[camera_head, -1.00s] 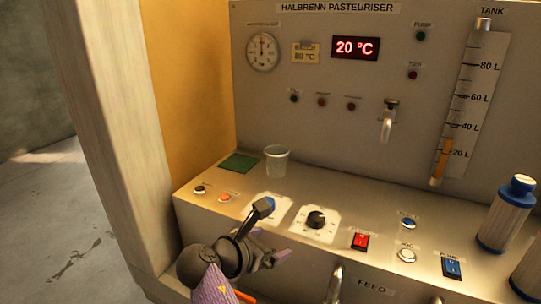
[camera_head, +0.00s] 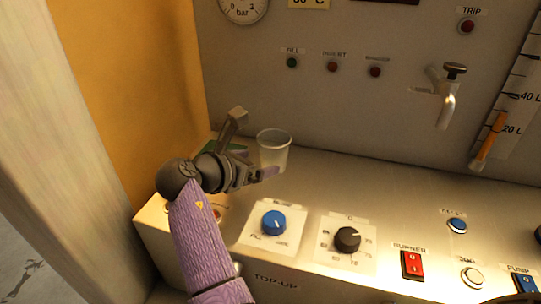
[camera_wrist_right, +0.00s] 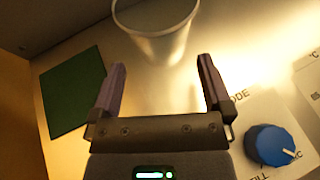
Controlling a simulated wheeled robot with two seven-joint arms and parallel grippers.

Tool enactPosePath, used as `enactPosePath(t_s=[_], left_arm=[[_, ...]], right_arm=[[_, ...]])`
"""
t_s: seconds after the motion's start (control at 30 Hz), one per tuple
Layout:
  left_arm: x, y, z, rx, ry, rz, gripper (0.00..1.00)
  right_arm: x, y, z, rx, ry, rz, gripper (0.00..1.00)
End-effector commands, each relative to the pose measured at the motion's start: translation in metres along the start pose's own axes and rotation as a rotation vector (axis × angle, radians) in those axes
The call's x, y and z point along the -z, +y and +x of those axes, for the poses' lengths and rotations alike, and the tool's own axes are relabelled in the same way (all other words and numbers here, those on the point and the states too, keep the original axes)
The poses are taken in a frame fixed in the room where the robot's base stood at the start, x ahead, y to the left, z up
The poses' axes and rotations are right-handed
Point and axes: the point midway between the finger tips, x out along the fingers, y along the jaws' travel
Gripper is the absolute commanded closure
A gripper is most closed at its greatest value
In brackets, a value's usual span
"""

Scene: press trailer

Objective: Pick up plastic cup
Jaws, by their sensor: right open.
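The clear plastic cup (camera_head: 274,150) stands upright on the console top against the back left part of the panel. It also shows in the right wrist view (camera_wrist_right: 158,25), just beyond the fingertips and cut off by the top edge. My right gripper (camera_head: 254,146) is open and reaches towards the cup from the left front. In the right wrist view its two fingers (camera_wrist_right: 158,70) are spread, with bare console between them. The cup is not held. My left gripper is not in view.
A green mat (camera_wrist_right: 73,92) lies left of the cup. A blue knob (camera_head: 274,223), a black dial (camera_head: 347,239) and a red burner switch (camera_head: 412,264) line the front of the console. A tap (camera_head: 446,95) sticks out from the panel at right.

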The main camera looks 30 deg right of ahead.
Motion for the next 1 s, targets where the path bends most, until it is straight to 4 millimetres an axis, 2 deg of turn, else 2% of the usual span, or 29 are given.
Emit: enactPosePath(t_s=[0.1, 0.2, 0.3, 0.5, 0.8, 1.0], left_arm=[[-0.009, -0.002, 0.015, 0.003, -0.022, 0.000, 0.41], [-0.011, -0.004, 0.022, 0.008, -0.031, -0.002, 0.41], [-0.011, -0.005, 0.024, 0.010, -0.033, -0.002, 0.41], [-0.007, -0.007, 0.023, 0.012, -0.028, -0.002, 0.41], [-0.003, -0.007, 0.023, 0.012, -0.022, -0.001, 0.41], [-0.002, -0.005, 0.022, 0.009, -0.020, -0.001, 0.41]], right_arm=[[-0.004, -0.002, 0.026, 0.004, -0.002, 0.003, 0.00], [-0.007, -0.002, 0.043, 0.003, -0.002, 0.000, 0.00], [-0.009, -0.002, 0.050, 0.001, 0.000, 0.001, 0.00], [-0.011, -0.002, 0.050, 0.000, 0.000, 0.001, 0.02], [-0.011, -0.002, 0.050, 0.000, 0.000, 0.001, 0.66], [-0.011, -0.002, 0.049, 0.000, 0.000, 0.001, 0.67]])
